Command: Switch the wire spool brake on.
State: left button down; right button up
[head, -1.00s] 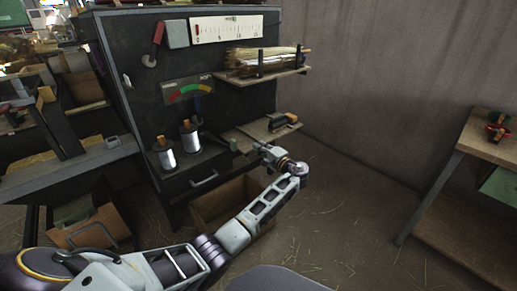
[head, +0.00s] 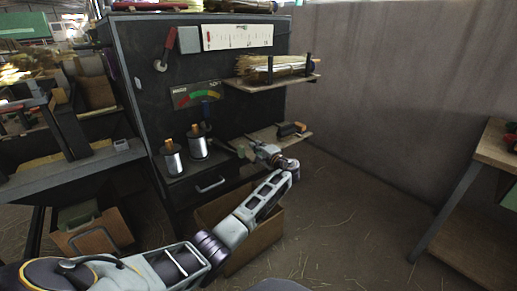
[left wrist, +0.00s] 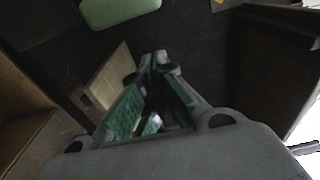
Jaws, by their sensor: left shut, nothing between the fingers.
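Two silver wire spools with orange-brown tops, the left one (head: 173,162) and the right one (head: 197,148), stand upright on a dark ledge of the workbench. A red-handled lever (head: 166,50) is on the dark back panel. My left gripper (head: 246,147) is to the right of the spools, in front of the low shelf, shut and empty. Its green-padded fingers (left wrist: 160,57) also show in the left wrist view. My right gripper is out of view.
The low wooden shelf (head: 262,138) holds small dark blocks. An upper shelf (head: 245,86) holds a straw bundle (head: 275,67). A cardboard box (head: 262,234) stands below my arm. Open floor lies to the right, before another table (head: 490,145).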

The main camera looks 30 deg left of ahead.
pick_arm(q)
jog(key=s+b, duration=0.1)
jog(key=s, duration=0.2)
jog(key=shift+s+a, duration=0.2)
dwell(0.8)
jog(key=shift+s, duration=0.1)
